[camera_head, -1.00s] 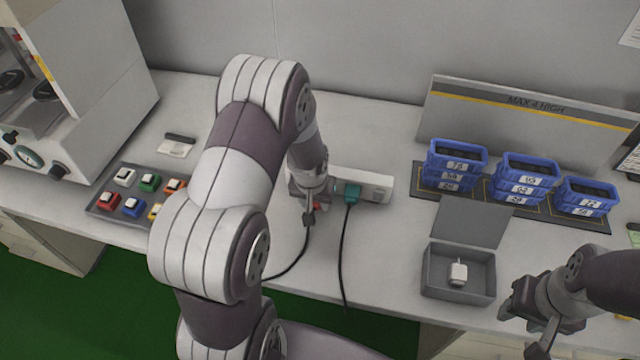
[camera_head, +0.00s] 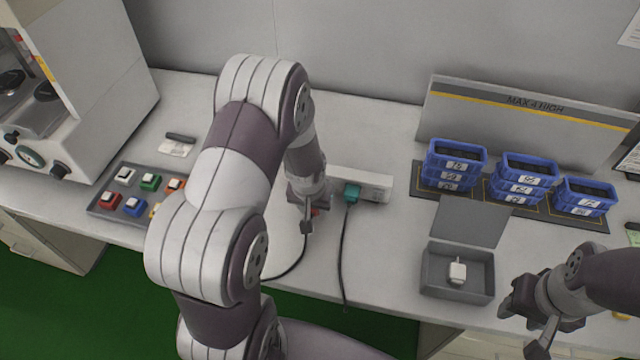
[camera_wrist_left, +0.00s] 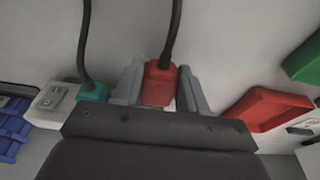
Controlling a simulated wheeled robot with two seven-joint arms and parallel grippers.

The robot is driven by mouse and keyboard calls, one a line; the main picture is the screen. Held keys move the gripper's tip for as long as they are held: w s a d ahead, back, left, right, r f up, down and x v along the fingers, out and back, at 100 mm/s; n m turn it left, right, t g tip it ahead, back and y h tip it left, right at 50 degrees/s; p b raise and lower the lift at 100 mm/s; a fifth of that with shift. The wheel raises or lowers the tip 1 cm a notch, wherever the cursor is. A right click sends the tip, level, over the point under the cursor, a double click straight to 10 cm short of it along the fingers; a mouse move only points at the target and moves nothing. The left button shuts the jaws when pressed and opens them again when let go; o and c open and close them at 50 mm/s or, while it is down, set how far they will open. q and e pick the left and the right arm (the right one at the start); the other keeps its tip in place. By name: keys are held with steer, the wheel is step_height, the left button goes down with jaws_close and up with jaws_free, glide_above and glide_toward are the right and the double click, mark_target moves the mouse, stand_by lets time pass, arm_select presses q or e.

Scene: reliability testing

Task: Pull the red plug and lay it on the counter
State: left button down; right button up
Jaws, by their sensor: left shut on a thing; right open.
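The red plug (camera_wrist_left: 158,82) is between the two fingers of my left gripper (camera_wrist_left: 160,88), which is shut on it. A black cord runs from the plug. In the head view, only a bit of the red plug (camera_head: 315,212) shows beside my left gripper (camera_head: 308,220), low over the counter (camera_head: 385,250). The white power strip (camera_head: 374,185) is just behind it, its left part hidden by my arm. I cannot tell whether the plug's prongs are clear of the socket. My right gripper (camera_head: 540,335) is open and empty at the lower right.
A teal plug (camera_head: 351,193) with its own cord sits in the strip. A grey open box (camera_head: 458,292) holds a white item. Blue bins (camera_head: 457,165) stand stacked at the back right. A button panel (camera_head: 110,203) lies left of my arm. Counter between strip and box is clear.

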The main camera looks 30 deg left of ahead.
arm_select(q)
steer(key=shift+s+a+r+p, duration=0.1)
steer(key=shift+s+a+p, duration=0.1)
steer(key=shift+s+p, duration=0.1)
steer(key=shift+s+a+p, duration=0.55)
steer(key=shift+s+a, duration=0.2)
steer(key=shift+s+a+f+b, duration=0.1)
steer(key=shift+a+f+b, duration=0.15)
steer(key=shift+b, duration=0.6)
steer(key=s+a+b, duration=0.1)
steer(key=b, duration=0.1)
steer(key=shift+s+f+b, duration=0.1)
steer(key=shift+s+b, duration=0.1)
steer(key=shift+b, duration=0.15)
steer(key=shift+s+a+b, duration=0.7)
steer(key=shift+s+b, duration=0.05)
steer(key=shift+s+a+r, duration=0.25)
steer(key=shift+s, duration=0.1)
steer(key=shift+f+b, duration=0.15)
steer(key=shift+b, duration=0.15)
steer(key=shift+f+b, duration=0.3)
steer(key=shift+f, duration=0.05)
